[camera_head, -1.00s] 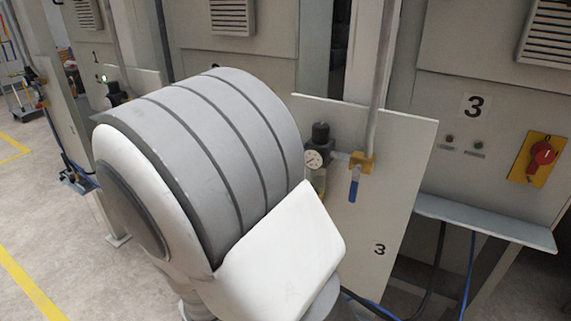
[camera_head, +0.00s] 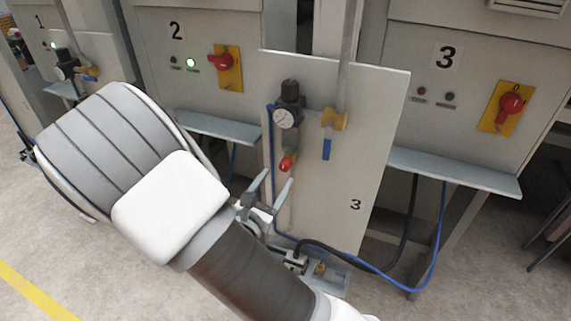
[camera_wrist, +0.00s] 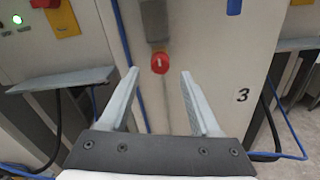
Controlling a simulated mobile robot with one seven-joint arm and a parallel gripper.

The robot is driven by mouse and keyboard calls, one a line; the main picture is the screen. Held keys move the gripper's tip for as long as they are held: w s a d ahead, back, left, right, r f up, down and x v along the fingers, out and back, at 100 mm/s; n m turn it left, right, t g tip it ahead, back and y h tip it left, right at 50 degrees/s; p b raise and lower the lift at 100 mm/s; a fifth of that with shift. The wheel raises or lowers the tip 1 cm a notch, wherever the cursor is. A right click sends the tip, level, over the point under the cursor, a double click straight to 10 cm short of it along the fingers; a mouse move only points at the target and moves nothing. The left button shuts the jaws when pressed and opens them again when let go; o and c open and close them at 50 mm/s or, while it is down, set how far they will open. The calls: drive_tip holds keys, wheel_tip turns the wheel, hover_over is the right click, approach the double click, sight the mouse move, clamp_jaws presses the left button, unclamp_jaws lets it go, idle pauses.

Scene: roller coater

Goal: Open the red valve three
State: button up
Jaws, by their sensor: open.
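The red valve (camera_head: 287,163) is a small red knob under the gauge and regulator unit (camera_head: 288,105) on the pale panel marked 3 (camera_head: 357,140). In the wrist view the red valve (camera_wrist: 160,63) faces me, seen between and just beyond my fingertips. My gripper (camera_head: 274,187) is open and empty, just below and left of the valve in the head view. In the wrist view my gripper (camera_wrist: 158,75) has its two grey fingers spread apart, with no visible contact with the valve.
A yellow fitting with a blue lever (camera_head: 327,148) is right of the regulator. A red rotary switch (camera_head: 511,104) is on cabinet 3, and another (camera_head: 220,62) on cabinet 2. Grey shelves (camera_head: 455,172) jut out. Blue and black hoses (camera_head: 405,281) hang low.

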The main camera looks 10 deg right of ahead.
sight(283, 169)
drive_tip(key=x, duration=0.6)
drive_tip(key=shift+w+d, duration=0.2)
clamp_jaws()
